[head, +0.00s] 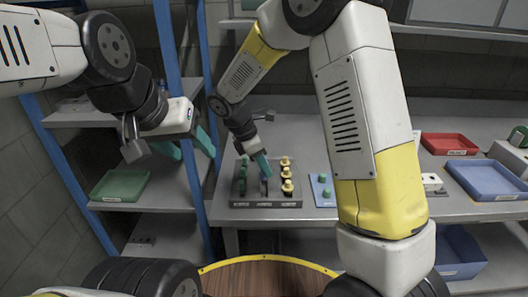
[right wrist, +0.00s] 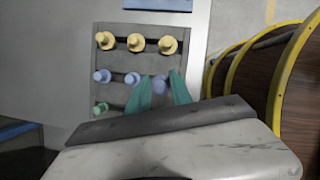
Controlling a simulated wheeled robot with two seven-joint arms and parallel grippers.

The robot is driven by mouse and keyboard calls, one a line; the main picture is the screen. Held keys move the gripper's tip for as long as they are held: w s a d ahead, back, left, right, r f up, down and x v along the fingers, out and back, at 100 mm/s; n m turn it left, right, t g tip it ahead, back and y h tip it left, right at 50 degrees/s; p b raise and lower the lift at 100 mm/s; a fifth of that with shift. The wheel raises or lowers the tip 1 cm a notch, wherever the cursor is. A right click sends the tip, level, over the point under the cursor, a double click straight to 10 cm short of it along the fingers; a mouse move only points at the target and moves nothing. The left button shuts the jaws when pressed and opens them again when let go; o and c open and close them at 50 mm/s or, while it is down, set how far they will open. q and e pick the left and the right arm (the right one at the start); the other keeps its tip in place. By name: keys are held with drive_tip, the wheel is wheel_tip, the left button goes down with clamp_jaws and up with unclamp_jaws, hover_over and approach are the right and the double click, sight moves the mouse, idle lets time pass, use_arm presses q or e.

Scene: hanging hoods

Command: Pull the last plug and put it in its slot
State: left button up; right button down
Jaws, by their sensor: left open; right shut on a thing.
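A dark rack (head: 265,203) on the grey bench holds rows of plugs. The yellow plugs (head: 286,175) stand along its right side and green plugs (head: 243,173) along its left. In the right wrist view, blue plugs (right wrist: 102,76) form the middle row. My right gripper (head: 263,165) is over this row, shut on the blue plug (right wrist: 160,83) at the row's right end in the wrist view. That plug lines up with the others; I cannot tell whether it is fully seated. My left gripper (head: 188,148) is open and empty, left of the rack.
A blue board (head: 317,198) with teal pegs lies right of the rack, partly behind my right arm. A red tray (head: 449,144) and a blue tray (head: 490,180) are further right. A blue shelf post (head: 203,190) and green tray (head: 120,185) are at left.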

sight(262, 179)
drive_tip(key=shift+f, duration=2.2)
drive_tip(key=shift+f, duration=0.9)
drive_tip(key=c, duration=1.1)
unclamp_jaws()
